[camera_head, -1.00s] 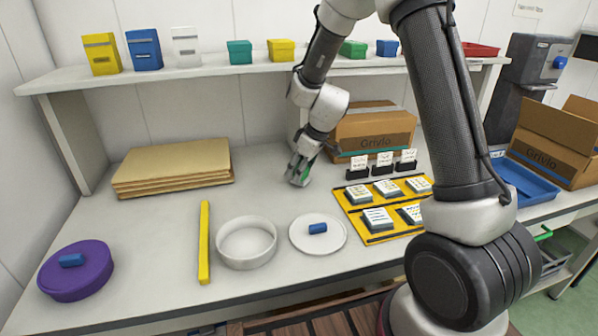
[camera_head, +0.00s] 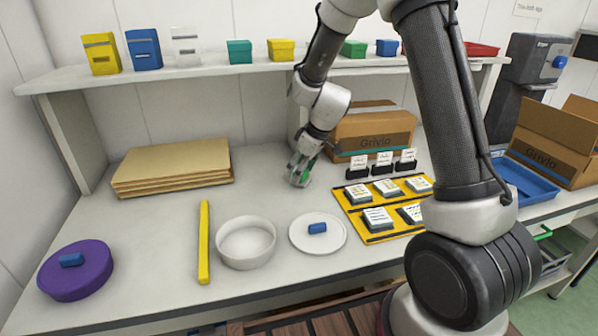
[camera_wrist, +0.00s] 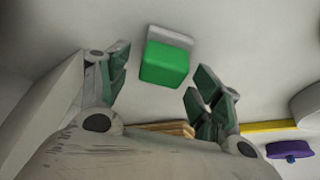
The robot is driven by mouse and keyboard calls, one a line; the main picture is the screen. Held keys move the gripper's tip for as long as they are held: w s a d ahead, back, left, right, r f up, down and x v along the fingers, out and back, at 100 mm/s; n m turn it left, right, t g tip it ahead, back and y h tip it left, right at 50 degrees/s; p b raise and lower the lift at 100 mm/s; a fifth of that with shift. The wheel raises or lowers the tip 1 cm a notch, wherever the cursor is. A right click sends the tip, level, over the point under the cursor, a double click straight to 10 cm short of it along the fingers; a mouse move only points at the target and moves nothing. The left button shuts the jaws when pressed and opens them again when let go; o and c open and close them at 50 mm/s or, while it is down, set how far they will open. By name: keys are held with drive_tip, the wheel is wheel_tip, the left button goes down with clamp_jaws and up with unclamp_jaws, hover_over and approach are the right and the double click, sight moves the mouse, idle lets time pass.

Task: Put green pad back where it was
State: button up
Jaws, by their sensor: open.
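The green pad (camera_wrist: 165,63) is a green block with a pale grey part along its far side. In the wrist view it lies on the white table surface, between and slightly beyond my fingertips, with a gap on both sides. My gripper (camera_wrist: 160,72) is open, its green-lined fingers spread around the pad and apart from it. In the head view my gripper (camera_head: 299,176) is low over the table, left of the Grivlo box, and largely hides the pad there.
A yellow mat (camera_head: 357,225) with several white-topped pads is to the right. A white lid (camera_head: 300,240) with a blue handle, a white round dish (camera_head: 246,260), a yellow bar (camera_head: 204,240) and a purple lid (camera_head: 90,280) lie in front. A cardboard box (camera_head: 375,145) stands behind.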

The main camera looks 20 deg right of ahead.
drive_tip(key=v, duration=1.1)
drive_tip(key=s+d+r+m+h, duration=0.1)
drive_tip(key=s+d+r+m, duration=0.15)
drive_tip(key=s+r, duration=0.35)
drive_tip(key=s+d+r+m, duration=0.2)
drive_tip(key=s+d+r, duration=0.25)
drive_tip(key=s, duration=0.45)
drive_tip(key=s+d+m+h, duration=0.1)
drive_tip(key=s+d+m, duration=0.1)
drive_tip(key=s, duration=0.5)
drive_tip(key=s+d+r+m+t+h, duration=0.1)
drive_tip(key=s+d+m, duration=0.1)
drive_tip(key=s, duration=0.5)
drive_tip(key=shift+d, duration=0.6)
